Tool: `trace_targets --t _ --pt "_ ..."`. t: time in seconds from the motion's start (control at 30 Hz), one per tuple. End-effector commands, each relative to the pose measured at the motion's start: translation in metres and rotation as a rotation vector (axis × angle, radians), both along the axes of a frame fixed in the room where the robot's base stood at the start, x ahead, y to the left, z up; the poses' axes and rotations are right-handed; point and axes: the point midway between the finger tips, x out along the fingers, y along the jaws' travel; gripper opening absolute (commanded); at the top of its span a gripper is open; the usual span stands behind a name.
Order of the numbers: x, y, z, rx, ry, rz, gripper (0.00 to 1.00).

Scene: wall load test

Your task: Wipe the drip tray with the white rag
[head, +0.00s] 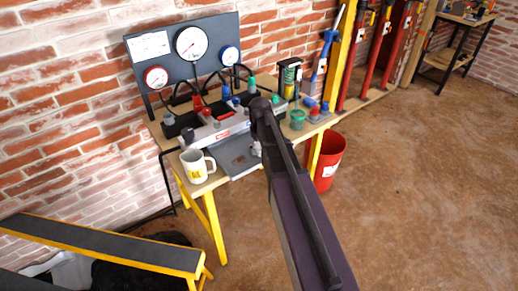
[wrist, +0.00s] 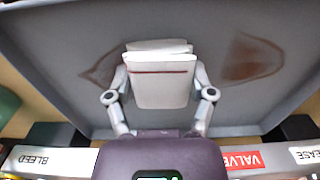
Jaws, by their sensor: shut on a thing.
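The white rag (wrist: 163,88), folded and with a thin red stripe, is between the two fingers of my gripper (wrist: 160,78). My gripper is shut on it. The grey drip tray (wrist: 215,108) lies under the rag in the wrist view, with a brown stain (wrist: 252,57) to the right and another (wrist: 100,68) to the left, partly behind a finger. I cannot tell whether the rag touches the tray. In the head view the tray (head: 232,155) shows at the bench front, and my arm hides most of the gripper and part of the tray.
A white mug (head: 196,167) stands left of the tray. A valve block (head: 218,130) with coloured knobs runs behind it, under a gauge panel (head: 185,55). A green container (head: 297,119) stands to the right. A red bucket (head: 329,160) is on the floor beside the bench.

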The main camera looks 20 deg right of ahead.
Motion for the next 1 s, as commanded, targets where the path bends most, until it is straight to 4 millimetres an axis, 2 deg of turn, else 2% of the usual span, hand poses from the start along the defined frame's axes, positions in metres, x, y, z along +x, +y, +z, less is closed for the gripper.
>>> trace_targets --t 0.63,1.0 --pt "0.012 -0.034 0.002 -0.001 0.0 0.0 0.32" --pt "0.013 -0.037 0.002 -0.001 0.0 0.0 0.32"
